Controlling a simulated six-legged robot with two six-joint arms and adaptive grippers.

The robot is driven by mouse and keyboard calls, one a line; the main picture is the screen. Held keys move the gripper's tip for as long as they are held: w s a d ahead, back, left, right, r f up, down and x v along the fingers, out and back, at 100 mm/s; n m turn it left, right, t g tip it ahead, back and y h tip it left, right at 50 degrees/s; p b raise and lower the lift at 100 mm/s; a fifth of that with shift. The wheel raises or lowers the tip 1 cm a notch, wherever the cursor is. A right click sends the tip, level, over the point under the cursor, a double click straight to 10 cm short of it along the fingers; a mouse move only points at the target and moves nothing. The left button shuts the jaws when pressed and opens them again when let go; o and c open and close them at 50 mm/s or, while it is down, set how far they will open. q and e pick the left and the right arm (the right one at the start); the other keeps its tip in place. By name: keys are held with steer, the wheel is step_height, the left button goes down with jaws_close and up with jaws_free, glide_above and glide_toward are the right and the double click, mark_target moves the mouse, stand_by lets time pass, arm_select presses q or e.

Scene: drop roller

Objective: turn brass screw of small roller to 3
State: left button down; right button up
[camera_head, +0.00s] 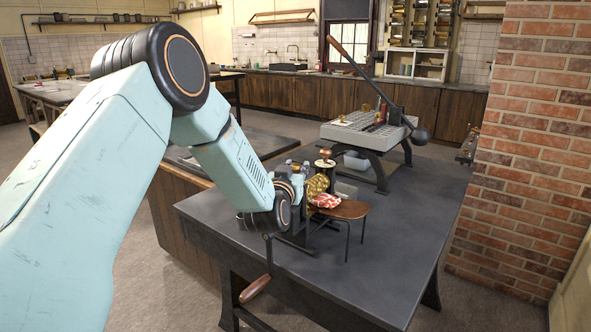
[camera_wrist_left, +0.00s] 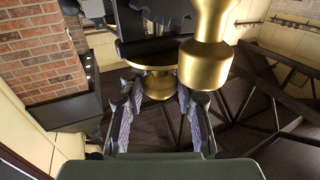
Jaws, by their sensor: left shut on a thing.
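The small roller (camera_head: 318,186) stands on the dark table, with brass rollers and a copper-topped knob (camera_head: 326,154). My left arm reaches down to it, and its wrist hides much of the machine's left side. In the left wrist view, my left gripper (camera_wrist_left: 159,92) has its two fingers on either side of a round brass screw head (camera_wrist_left: 157,84) and is shut on it. A larger brass post (camera_wrist_left: 207,58) stands close to the right finger. No dial mark or number is readable. My right gripper is in neither view.
A wooden-topped stand (camera_head: 343,209) with a red-and-white item (camera_head: 325,200) adjoins the roller. A crank with a wooden handle (camera_head: 255,288) hangs at the table's near edge. A larger lever machine (camera_head: 365,132) stands behind. A brick wall (camera_head: 530,140) rises right.

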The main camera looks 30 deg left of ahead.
arm_select(q)
steer(key=shift+n+g+y, duration=0.3)
steer(key=shift+n+y, duration=0.2)
steer(key=shift+y, duration=0.3)
steer(key=shift+d+n+g+y, duration=0.15)
steer(key=shift+n+g+y, duration=0.55)
steer(key=shift+y, duration=0.4)
steer(key=n+g+y, duration=0.3)
steer(key=shift+w+y+p, duration=0.1)
steer(key=shift+y+p, duration=0.3)
steer(key=n+g+y, duration=0.2)
steer(key=g, duration=0.1)
steer(key=shift+f+n, duration=0.15)
steer(key=shift+n, duration=0.25)
steer(key=n+g+y+b, duration=0.1)
steer(key=n+g+b, duration=0.1)
steer(key=g, duration=0.1)
steer(key=shift+f+n+g+y, duration=0.1)
steer(key=shift+n+g+y, duration=0.2)
steer(key=shift+g+y, duration=0.1)
steer(key=shift+n+g+y+b, duration=0.4)
steer(key=shift+n+g+b, duration=0.95)
steer(key=shift+g, duration=0.45)
steer(key=shift+r, duration=0.2)
steer(key=c, duration=1)
jaws_free()
